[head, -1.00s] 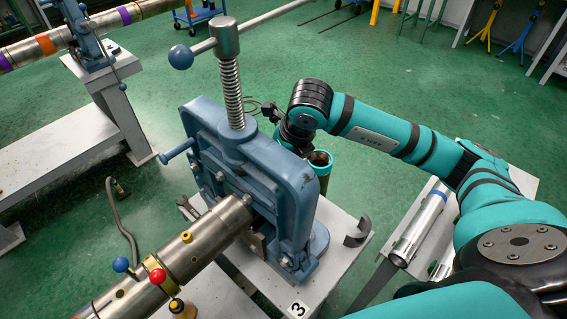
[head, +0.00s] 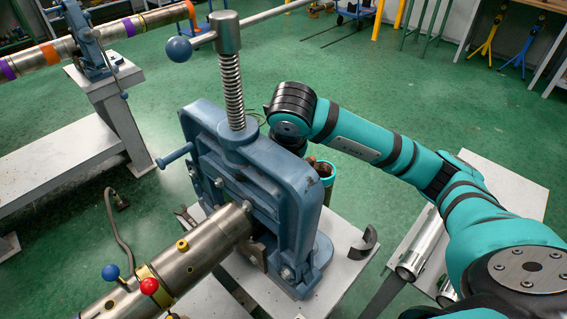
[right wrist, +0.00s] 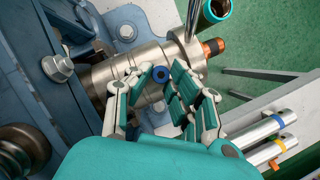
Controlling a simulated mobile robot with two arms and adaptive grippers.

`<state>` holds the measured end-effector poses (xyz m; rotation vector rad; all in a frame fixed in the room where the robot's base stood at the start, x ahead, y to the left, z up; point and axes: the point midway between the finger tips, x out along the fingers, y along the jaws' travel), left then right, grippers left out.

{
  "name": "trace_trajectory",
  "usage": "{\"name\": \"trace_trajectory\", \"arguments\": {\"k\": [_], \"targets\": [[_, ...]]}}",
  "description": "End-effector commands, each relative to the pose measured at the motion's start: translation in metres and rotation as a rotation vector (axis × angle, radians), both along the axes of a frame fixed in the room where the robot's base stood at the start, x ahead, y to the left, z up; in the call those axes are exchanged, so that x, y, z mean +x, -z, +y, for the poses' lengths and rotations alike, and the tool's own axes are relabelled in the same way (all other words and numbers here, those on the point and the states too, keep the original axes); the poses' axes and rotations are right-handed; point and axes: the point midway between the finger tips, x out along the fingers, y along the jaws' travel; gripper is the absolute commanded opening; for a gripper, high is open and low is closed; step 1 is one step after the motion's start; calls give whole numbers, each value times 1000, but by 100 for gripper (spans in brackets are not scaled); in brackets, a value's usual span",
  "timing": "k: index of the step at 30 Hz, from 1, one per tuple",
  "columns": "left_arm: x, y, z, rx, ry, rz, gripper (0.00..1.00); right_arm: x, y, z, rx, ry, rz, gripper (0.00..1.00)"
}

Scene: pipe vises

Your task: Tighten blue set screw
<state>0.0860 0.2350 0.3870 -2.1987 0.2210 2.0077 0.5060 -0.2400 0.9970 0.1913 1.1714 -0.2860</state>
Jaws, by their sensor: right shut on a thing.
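In the right wrist view, the blue set screw (right wrist: 160,74) shows as a small blue ring with a dark centre, on the side of a metallic pipe (right wrist: 124,66). My right gripper (right wrist: 160,76) has its fingers on both sides of the screw and is shut on it. In the head view, my right arm reaches behind the blue vise (head: 262,165), and the vise hides the gripper and the screw. The pipe also comes out of the vise's near side in the head view (head: 195,250). My left gripper is not in view.
A blue knob (head: 110,272) and a red knob (head: 149,286) stand on the pipe's near part. A teal-rimmed tube (head: 323,170) stands just behind the vise. Silver pipes (head: 418,248) lie on a low bench at right. Green floor is open beyond.

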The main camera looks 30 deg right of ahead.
Motion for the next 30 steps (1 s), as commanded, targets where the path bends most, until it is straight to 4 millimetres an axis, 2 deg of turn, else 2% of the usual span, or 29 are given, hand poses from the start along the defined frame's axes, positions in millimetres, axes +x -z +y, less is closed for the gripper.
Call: {"name": "trace_trajectory", "arguments": {"k": [1, 6, 7, 12, 19, 22, 26, 30], "targets": [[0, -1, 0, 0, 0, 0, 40, 4, -6, -2, 0, 6, -18, 0], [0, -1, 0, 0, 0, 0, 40, 4, -6, -2, -1, 5, -19, 0], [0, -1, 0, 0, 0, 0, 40, 4, -6, -2, 0, 5, -19, 23], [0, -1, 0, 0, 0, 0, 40, 2, -4, -1, -1, 3, -12, 42], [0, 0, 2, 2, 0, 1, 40, 1, -3, -1, -1, 1, -7, 42], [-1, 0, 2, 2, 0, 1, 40, 2, -8, -1, 0, 1, -7, 42], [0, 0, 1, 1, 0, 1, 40, 2, -28, 0, 1, 0, -11, 42], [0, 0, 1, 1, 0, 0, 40, 2, -58, -1, 0, 0, -13, 42]]}}
